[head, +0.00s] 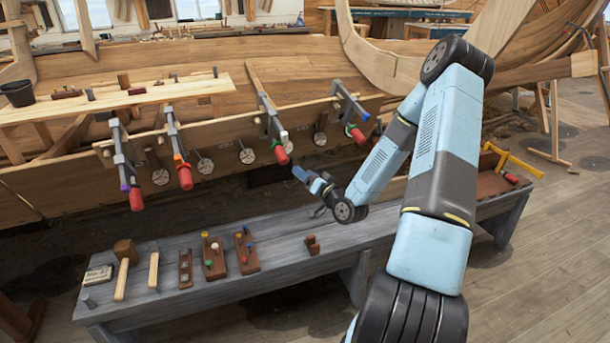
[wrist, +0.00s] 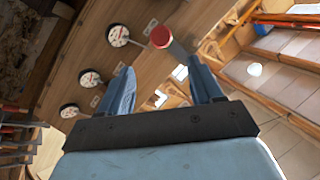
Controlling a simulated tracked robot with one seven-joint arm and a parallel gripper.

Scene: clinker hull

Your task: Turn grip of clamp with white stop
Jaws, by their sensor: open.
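The clamp with the white stop (head: 284,135) hangs on the hull planking in the head view, third from the left. Its red grip (head: 281,155) points down below the stop. My gripper (head: 300,173) is just below and right of this grip, apart from it in the picture. In the wrist view my gripper (wrist: 163,75) is open, one finger on each side. A red grip (wrist: 160,37) with a grey shaft shows beyond the fingers. I cannot tell for certain which clamp it belongs to. No white stop shows clearly there.
Nearby clamps carry a purple stop (head: 124,187), an orange stop (head: 178,158) and a blue stop (head: 365,117). Round white discs line the plank. Below, a grey bench (head: 220,285) holds a mallet (head: 124,265), wooden blocks with coloured pegs and a yellow clamp (head: 512,160).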

